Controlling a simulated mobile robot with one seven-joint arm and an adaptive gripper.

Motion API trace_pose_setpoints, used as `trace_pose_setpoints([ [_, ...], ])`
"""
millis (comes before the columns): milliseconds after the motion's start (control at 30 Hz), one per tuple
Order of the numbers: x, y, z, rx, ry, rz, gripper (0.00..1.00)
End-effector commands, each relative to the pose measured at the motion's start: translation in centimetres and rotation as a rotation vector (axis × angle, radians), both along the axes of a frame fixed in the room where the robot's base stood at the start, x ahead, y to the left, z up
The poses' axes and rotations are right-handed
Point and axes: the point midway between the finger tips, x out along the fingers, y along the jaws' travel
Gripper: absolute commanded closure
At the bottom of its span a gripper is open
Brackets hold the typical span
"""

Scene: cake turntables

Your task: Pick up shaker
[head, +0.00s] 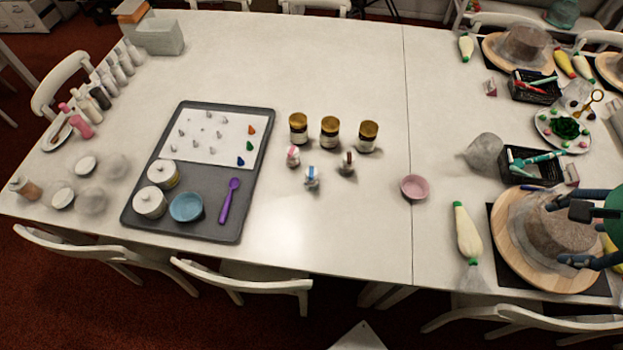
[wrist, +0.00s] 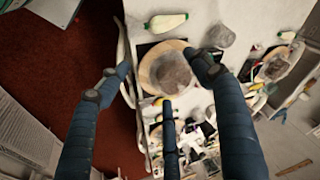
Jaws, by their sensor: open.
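Which item is the shaker is not certain. A small jar with brownish contents (head: 25,187) stands at the far left of the table in the head view. Three gold-lidded jars (head: 330,132) stand upright in a row near the middle, with small sprinkle-like bottles (head: 312,178) in front of them. My gripper (head: 578,236) is at the right edge of the head view, over a cake turntable (head: 506,258), far from all of these jars. Its blue fingers are spread and empty, and they also show in the wrist view (wrist: 155,88).
A grey tray (head: 215,226) holds white pots, a blue bowl (head: 186,207) and a purple spoon. A pink bowl (head: 414,187) stands right of middle. Piping bags, black baskets and turntables crowd the right side. White chairs line the table. The table behind the gold-lidded jars is clear.

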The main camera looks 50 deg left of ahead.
Motion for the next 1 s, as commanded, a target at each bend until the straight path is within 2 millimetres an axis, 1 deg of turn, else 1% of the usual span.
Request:
trace_pose_setpoints([
  [33, 0.8, 1.7, -0.4, 0.005, 0.017, 0.004, 0.35],
  [167, 2.6, 5.8, -1.4, 0.019, 0.055, -0.009, 0.35],
  [200, 3.1, 7.1, -1.7, 0.023, 0.065, -0.013, 0.35],
  [367, 4.6, 12.7, -3.5, 0.034, 0.11, -0.031, 0.35],
  [500, 5.4, 17.9, -5.4, 0.039, 0.148, -0.046, 0.35],
  [567, 5.5, 20.1, -6.4, 0.039, 0.164, -0.054, 0.35],
  [633, 5.6, 22.8, -7.6, 0.038, 0.181, -0.062, 0.35],
  [767, 5.1, 27.8, -10.1, 0.032, 0.214, -0.079, 0.35],
  [800, 4.9, 29.3, -10.9, 0.03, 0.224, -0.084, 0.35],
  [867, 4.4, 31.6, -12.2, 0.025, 0.237, -0.092, 0.35],
  [900, 4.1, 33.2, -13.0, 0.023, 0.246, -0.098, 0.35],
  [967, 3.4, 35.4, -14.5, 0.017, 0.26, -0.106, 0.35],
  [1000, 2.8, 36.9, -15.5, 0.013, 0.268, -0.112, 0.35],
])
